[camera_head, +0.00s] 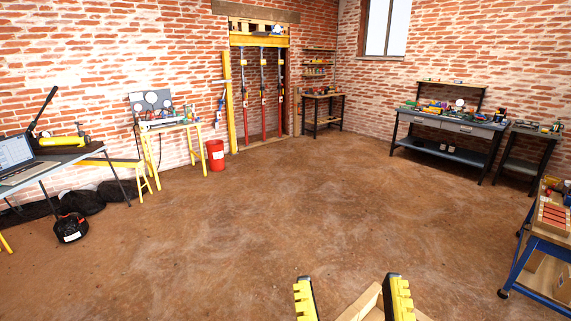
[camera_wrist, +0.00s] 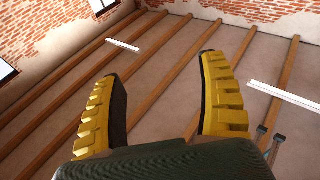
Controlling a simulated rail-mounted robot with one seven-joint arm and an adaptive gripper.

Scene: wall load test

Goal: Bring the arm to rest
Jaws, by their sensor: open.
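My gripper (camera_head: 349,284) shows at the bottom edge of the head view, with its two yellow, ridged, black-backed fingers pointing up and set wide apart. It is open, and nothing shows between the fingers in the wrist view (camera_wrist: 160,70). The wrist camera faces the ceiling, so the fingers point upward toward wooden beams (camera_wrist: 172,78) and white light fittings (camera_wrist: 285,95). The rest of my arm is out of the head view.
A pale wooden box edge (camera_head: 362,303) shows low beside the fingers. A blue-framed cart (camera_head: 534,244) stands at right, workbenches (camera_head: 448,127) at back right. A laptop table (camera_head: 62,160), red bucket (camera_head: 215,155) and props (camera_head: 264,95) stand left and back. The mid-floor (camera_head: 270,215) is clear.

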